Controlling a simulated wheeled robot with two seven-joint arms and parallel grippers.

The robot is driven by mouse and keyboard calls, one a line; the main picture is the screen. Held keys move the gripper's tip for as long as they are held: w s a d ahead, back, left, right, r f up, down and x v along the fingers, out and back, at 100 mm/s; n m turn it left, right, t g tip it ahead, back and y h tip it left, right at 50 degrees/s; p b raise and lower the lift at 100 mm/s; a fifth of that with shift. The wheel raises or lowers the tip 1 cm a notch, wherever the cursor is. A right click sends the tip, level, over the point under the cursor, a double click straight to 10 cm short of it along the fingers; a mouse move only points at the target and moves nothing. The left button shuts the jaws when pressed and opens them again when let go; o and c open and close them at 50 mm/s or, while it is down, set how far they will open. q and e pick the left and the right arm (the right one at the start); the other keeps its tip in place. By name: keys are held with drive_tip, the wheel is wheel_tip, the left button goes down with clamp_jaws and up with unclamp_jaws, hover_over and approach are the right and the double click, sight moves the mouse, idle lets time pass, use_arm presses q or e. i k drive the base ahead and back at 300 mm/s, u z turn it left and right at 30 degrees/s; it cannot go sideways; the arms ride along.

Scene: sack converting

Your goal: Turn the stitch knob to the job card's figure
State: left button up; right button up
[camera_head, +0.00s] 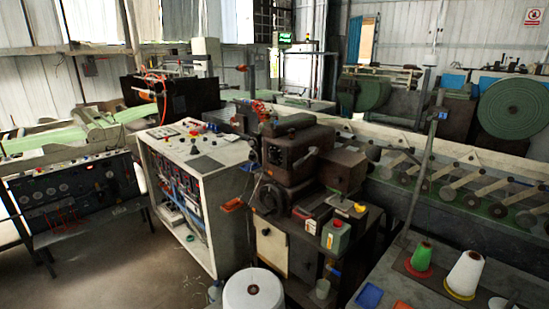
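I cannot single out the stitch knob or the job card at this size. A white control cabinet (205,165) stands left of centre, with small coloured buttons and dark knobs on its top. A dark control panel (75,195) with several round dials stands at the far left. A brown machine head (300,150) with a round handwheel stands at the centre. Neither my left nor my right gripper shows in the head view.
A white spool (252,290) stands at the bottom centre. A green thread cone (421,256) and a white thread cone (465,272) stand on a bench at the lower right. A roller line (450,185) runs along the right. Bare floor (130,270) lies at the lower left.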

sight(273, 156)
drive_tip(key=u, duration=0.05)
drive_tip(key=k, duration=1.1)
drive_tip(key=z, duration=0.95)
drive_tip(key=i, duration=1.15)
drive_tip(key=u, duration=1.2)
